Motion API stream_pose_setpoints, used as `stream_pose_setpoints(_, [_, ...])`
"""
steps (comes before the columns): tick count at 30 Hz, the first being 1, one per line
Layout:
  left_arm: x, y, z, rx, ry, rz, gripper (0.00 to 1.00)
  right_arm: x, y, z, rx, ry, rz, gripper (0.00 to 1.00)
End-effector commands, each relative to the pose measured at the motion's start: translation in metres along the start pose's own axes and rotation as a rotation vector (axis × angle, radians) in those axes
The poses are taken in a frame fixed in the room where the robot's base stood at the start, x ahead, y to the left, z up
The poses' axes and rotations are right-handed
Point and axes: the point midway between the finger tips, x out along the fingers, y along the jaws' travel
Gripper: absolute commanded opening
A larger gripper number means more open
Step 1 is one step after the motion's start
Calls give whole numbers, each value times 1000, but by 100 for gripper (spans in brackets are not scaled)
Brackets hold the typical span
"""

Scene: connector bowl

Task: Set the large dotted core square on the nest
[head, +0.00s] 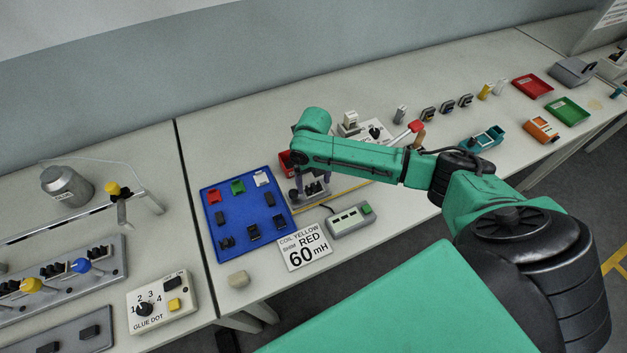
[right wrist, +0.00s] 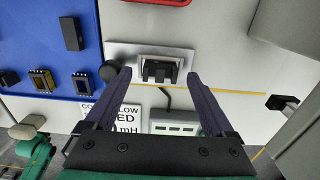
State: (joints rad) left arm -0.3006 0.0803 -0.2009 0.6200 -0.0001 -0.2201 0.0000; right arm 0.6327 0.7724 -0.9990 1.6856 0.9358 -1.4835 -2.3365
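A grey nest fixture (head: 318,196) stands just right of the blue tray, partly hidden by my right arm; it also shows in the right wrist view (right wrist: 180,53). A black pronged core (right wrist: 158,72) sits at the nest, looking roughly square to it; its dots and exact seating cannot be made out. My right gripper (head: 312,186) is over the nest. In the right wrist view its two dark fingers (right wrist: 157,76) are spread, one on each side of the core, with gaps. My left gripper is not in view.
The blue tray (head: 207,228) holds red, green and white parts and several black cores. A card (head: 303,250) reads coil yellow, shim red, 60 mH. A grey meter box (head: 349,222) with a green button stands nearby. A round dark knob (right wrist: 110,72) is left of the nest.

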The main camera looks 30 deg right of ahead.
Motion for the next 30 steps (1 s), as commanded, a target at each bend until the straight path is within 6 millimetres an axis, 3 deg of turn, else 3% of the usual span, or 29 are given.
stream_pose_setpoints(11, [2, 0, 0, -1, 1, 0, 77, -7, 0, 1, 1, -2, 0, 89])
stream_pose_setpoints(14, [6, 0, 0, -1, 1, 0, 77, -25, 0, 1, 0, -5, 1, 89])
stream_pose_setpoints(24, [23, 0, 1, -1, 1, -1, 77, -121, 0, 1, -2, -6, 0, 89])
stream_pose_setpoints(30, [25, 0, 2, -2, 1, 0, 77, -145, 0, 0, 0, 0, -1, 89])
